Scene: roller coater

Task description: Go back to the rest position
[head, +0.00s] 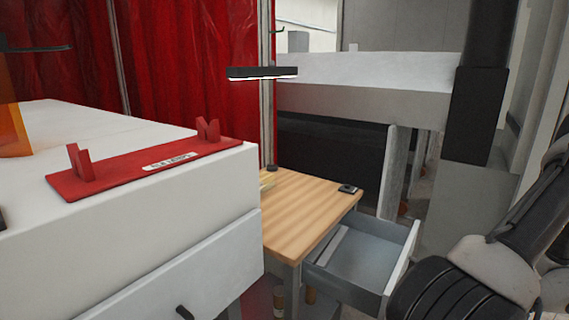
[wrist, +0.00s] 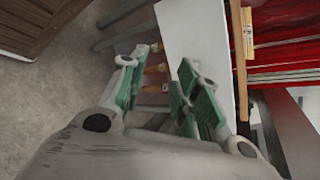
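My gripper (wrist: 157,90) shows in the wrist view with its two green-padded fingers apart. Nothing is between the fingertips, and the floor and some small wooden pieces show beyond them. In the head view, part of my arm is at the lower right, and the gripper's fingers are not visible there.
A red holder (head: 150,170) with two upright brackets lies on the white cabinet (head: 215,190). Right of it, a wooden-topped table (head: 305,205) has its grey drawer (head: 362,262) pulled open, close to my arm. A small black object (head: 348,188) lies at the tabletop's corner. Red curtains (head: 190,60) hang behind.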

